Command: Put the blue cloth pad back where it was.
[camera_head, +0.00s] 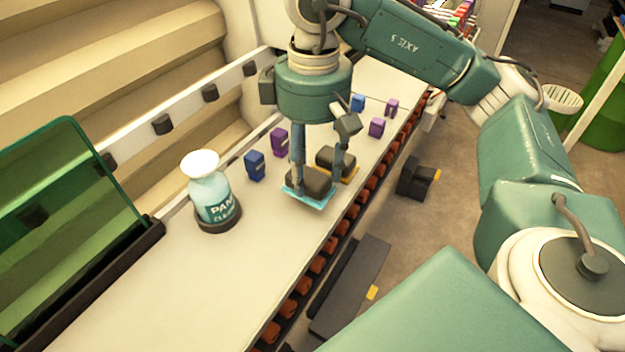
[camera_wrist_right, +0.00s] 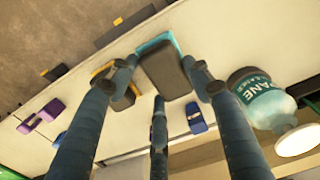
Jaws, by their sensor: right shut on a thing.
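The blue cloth pad (camera_head: 308,198) is a dark block with a light-blue cloth underside, at the middle of the long pale counter. My right gripper (camera_head: 318,178) points down from above with its fingers around this pad, shut on it. In the right wrist view, the dark block with its light-blue edge (camera_wrist_right: 163,66) sits between the fingertips. I cannot tell whether the pad touches the counter or is slightly above it. A similar dark pad with a yellow underside (camera_head: 337,161) lies just behind it, close to the fingers. My left gripper is not in view.
A spray-cleaner-like bottle (camera_head: 211,195) stands on a dark round base to the left. Small blue (camera_head: 254,164) and purple (camera_head: 280,141) blocks stand along the counter (camera_head: 215,285). A green transparent panel (camera_head: 68,225) is at the left. Orange rollers line the counter's right edge.

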